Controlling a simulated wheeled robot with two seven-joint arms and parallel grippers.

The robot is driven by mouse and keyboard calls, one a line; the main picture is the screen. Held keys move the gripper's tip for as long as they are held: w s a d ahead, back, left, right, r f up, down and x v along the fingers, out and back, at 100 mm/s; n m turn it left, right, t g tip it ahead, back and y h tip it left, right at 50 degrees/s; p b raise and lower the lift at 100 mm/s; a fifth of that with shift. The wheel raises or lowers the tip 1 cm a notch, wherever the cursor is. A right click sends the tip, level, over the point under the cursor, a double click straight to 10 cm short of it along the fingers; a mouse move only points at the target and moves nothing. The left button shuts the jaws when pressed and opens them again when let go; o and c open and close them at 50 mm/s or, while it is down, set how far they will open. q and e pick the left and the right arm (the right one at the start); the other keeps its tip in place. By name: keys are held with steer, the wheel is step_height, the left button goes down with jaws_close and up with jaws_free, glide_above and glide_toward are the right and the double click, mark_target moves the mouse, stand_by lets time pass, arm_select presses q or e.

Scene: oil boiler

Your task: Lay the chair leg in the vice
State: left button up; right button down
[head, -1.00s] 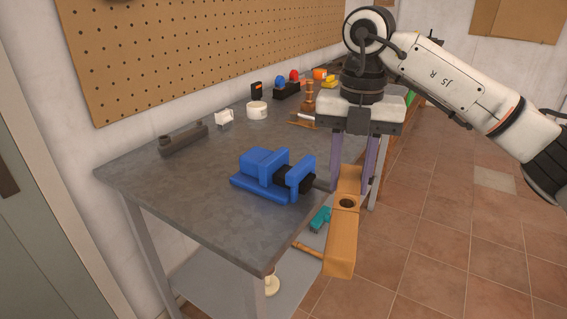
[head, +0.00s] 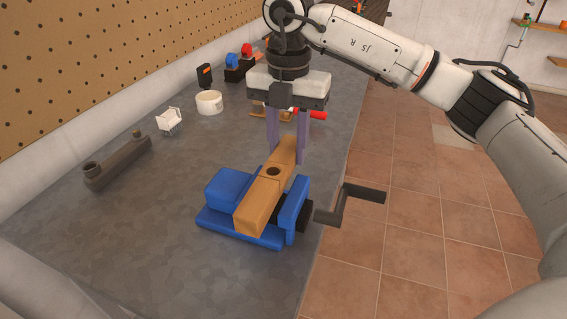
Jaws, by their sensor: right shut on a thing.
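The wooden chair leg (head: 262,196) is a tan squared bar with a dark round hole near its middle. It lies lengthwise in the gap between the jaws of the blue vice (head: 226,188), its near end reaching toward the vice's front edge. I cannot tell whether both jaws touch it. My right gripper (head: 287,150) points down above the far end of the leg, its purple fingers shut on it. The vice's dark crank handle (head: 345,203) sticks out over the table's right edge. My left gripper is not in view.
On the grey table (head: 160,225) a dark grey bar-shaped part (head: 118,162), a small white chair-like object (head: 169,121) and a white roll (head: 209,102) lie left of and behind the vice. A red-handled tool (head: 312,114) lies behind my gripper. The near table top is clear.

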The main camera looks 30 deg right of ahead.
mark_target(287, 164)
steer(key=shift+f, duration=2.15)
steer(key=c, duration=1.3)
jaws_free()
step_height(287, 164, up, 12)
steer(key=shift+r, duration=0.15)
